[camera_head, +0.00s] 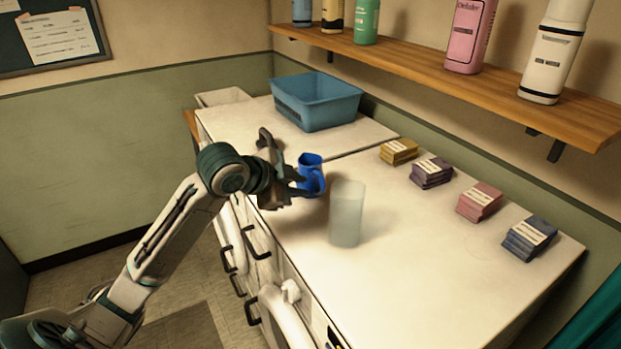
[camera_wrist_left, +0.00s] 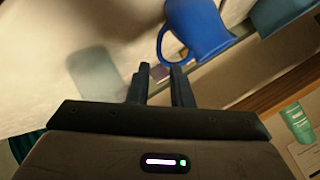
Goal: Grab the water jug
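The blue jug (camera_head: 313,173) stands on the white counter near its front edge; its handle shows in the left wrist view, where the jug (camera_wrist_left: 203,28) is at the top, just beyond the fingertips. My left gripper (camera_head: 299,184) is right beside the jug, on its left in the head view. In the left wrist view my left gripper (camera_wrist_left: 159,70) has a narrow gap between its fingers, with nothing held in it. I cannot tell whether a finger touches the jug. My right gripper is not in view.
A translucent cylinder (camera_head: 347,214) stands close to the jug, to its right. A blue bin (camera_head: 317,101) sits behind. Several card stacks (camera_head: 432,172) line the back of the counter. A wooden shelf (camera_head: 430,61) with bottles hangs above. The counter's front right is clear.

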